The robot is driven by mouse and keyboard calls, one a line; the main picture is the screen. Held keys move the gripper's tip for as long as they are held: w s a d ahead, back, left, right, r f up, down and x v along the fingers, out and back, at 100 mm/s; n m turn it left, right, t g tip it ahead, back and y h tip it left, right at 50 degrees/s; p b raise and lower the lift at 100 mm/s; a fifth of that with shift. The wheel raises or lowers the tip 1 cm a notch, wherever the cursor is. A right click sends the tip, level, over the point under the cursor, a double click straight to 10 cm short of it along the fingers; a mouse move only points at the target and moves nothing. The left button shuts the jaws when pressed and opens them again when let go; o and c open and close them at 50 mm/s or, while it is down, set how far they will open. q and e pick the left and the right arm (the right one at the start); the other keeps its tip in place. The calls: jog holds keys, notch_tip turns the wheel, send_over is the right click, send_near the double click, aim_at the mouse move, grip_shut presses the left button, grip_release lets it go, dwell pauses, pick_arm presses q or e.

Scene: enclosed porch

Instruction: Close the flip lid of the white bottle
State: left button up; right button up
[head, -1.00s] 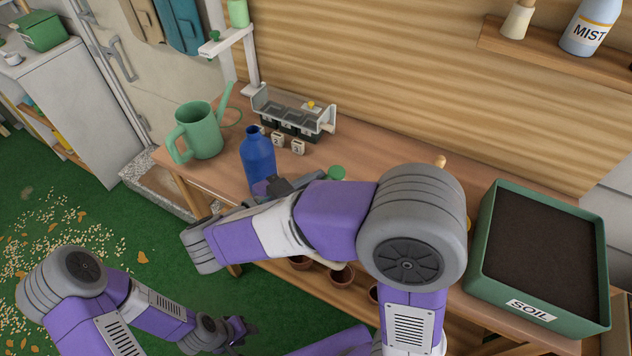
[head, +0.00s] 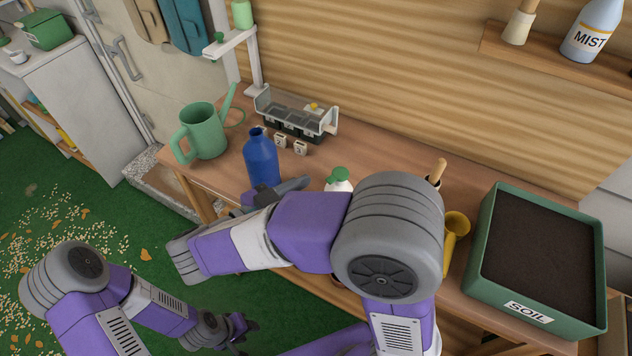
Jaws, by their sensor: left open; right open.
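The white bottle (head: 338,186) stands on the wooden bench, just behind my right arm. Only its white shoulder and green top (head: 340,174) show, and the arm hides its lower body. I cannot tell the exact angle of the flip lid. My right gripper (head: 292,186) is open, left of the white bottle and close to the blue bottle (head: 261,160). It is partly hidden by its own arm, and I see no thing between its fingers. My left gripper (head: 243,330) is open and empty, low over the green floor, away from the bench.
A green watering can (head: 205,132) and a grey tray rack (head: 290,115) with small numbered blocks stand at the back left. A yellow scoop (head: 455,228) and a green soil box (head: 475,250) are to the right. A shelf holds a MIST bottle (head: 590,35).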

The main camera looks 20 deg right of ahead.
jog(key=p+v, duration=0.1)
jog(key=v, duration=0.3)
jog(key=shift+s+a, duration=0.1)
jog(key=shift+a, duration=0.15)
dwell(0.3)
